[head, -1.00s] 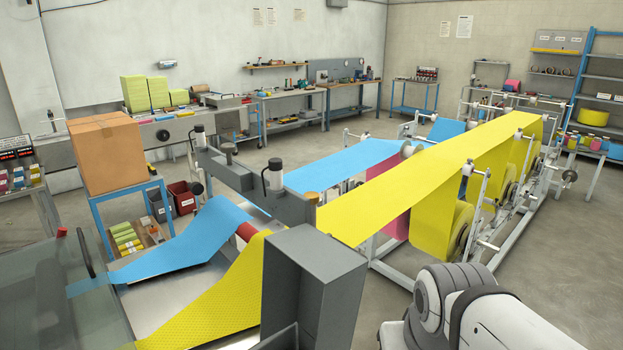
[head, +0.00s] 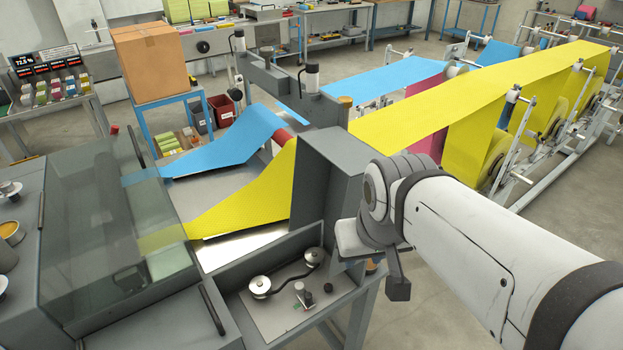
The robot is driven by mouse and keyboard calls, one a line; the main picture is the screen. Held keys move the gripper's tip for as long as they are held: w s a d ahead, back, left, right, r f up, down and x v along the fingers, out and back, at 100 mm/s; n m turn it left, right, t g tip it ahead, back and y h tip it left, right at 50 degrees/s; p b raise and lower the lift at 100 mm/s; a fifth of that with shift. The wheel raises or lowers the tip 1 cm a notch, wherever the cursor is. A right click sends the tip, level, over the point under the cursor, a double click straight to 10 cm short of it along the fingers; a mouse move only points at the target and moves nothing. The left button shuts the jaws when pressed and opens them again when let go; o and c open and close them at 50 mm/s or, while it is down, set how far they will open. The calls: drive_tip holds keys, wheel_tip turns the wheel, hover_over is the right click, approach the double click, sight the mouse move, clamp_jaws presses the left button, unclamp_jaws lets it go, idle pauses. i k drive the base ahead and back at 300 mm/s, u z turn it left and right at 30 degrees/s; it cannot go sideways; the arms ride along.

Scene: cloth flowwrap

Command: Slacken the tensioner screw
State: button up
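In the head view, an open grey bay at the lower middle holds a drive with two silver pulleys (head: 260,286) and a dark belt around them. Beside the belt stand a small silver upright part (head: 300,289) and a short dark knob (head: 328,288) on the bay's plate (head: 280,312). Which of these is the tensioner screw I cannot tell for sure. My arm reaches in from the right, and its end is to the right of the bay, apart from these parts. A dark piece (head: 398,287) hangs below my wrist; no fingertips can be made out.
A tall grey housing (head: 325,185) stands behind the bay, close to my arm. A clear cover (head: 105,235) is at the left. Yellow (head: 240,190) and blue webs (head: 225,143) run behind. Open floor (head: 440,310) shows below my arm.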

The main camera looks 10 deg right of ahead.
sight(328, 287)
drive_tip(key=u, duration=2.95)
drive_tip(key=k, duration=2.65)
drive_tip(key=z, duration=1.05)
drive_tip(key=i, duration=1)
drive_tip(key=z, duration=0.05)
